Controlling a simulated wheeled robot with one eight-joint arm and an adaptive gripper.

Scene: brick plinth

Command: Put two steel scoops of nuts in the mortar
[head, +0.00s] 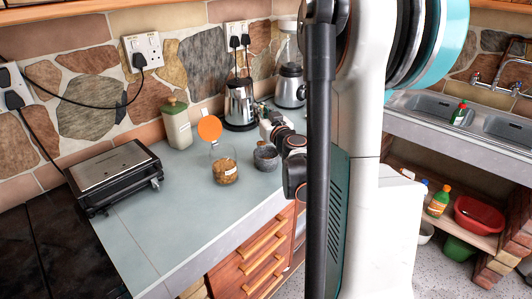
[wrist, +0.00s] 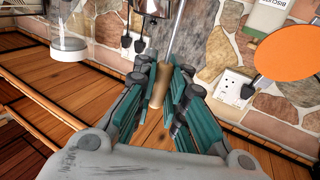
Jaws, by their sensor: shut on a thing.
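My gripper (wrist: 160,75) is shut on the wooden handle of the steel scoop (wrist: 160,88). Its steel shaft runs up out of the top of the wrist view, so the bowl and any load are hidden. In the head view my arm covers much of the gripper. A glass jar partly full of brown nuts (head: 225,174) stands on the worktop, with an orange disc-shaped lid (head: 210,128) standing up behind it. The lid also shows in the wrist view (wrist: 288,52). A small dark grey mortar (head: 265,158) stands right of the jar, close to my gripper; its inside is unclear.
A contact grill (head: 112,175) stands at the left of the grey worktop (head: 180,220). A cream tin (head: 176,122), a steel kettle (head: 240,103) and another appliance (head: 290,86) line the stone wall. The worktop's front left is clear. A sink (head: 435,108) is at right.

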